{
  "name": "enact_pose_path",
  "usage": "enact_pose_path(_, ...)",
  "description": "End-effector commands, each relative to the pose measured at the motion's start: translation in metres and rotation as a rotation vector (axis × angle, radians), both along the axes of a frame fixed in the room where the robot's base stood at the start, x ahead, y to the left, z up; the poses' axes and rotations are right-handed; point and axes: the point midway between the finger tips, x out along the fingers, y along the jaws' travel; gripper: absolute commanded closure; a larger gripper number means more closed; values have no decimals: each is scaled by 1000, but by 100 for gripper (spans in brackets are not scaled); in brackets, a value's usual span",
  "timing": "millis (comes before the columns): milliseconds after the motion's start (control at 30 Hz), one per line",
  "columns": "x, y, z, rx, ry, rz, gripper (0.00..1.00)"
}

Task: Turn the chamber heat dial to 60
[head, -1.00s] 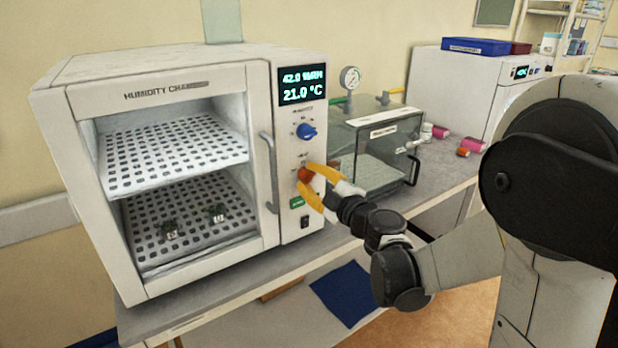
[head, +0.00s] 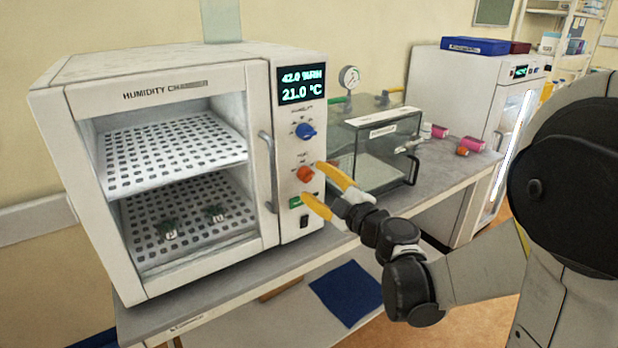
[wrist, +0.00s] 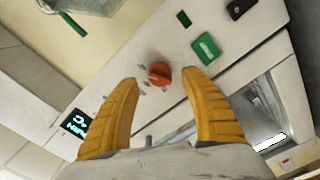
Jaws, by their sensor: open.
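The humidity chamber (head: 165,62) stands on the bench at left with its display (head: 301,86) reading 42.0 %RH and 21.0 °C. Its orange-red dial (head: 305,174), below the blue dial (head: 305,131), is the likely heat dial; its scale is too small to read. The orange dial also shows in the wrist view (wrist: 159,74), ahead of and between the fingertips. My gripper (head: 312,181) is open and empty, its yellow fingers just right of the dial and apparently clear of it. The blue dial is not visible in the wrist view.
A glass box (head: 345,160) with a gauge (head: 350,77) stands close on the right. The chamber door handle (head: 268,172) projects at left.

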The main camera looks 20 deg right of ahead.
Motion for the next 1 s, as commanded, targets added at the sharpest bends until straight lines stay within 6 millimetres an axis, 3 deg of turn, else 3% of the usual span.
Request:
enact_pose_path(200, -48, -17, 0, 0, 0, -4, 46)
enact_pose_path(400, -76, -26, 0, 0, 0, -2, 46)
enact_pose_path(1000, -83, -28, 4, 8, -6, -8, 46)
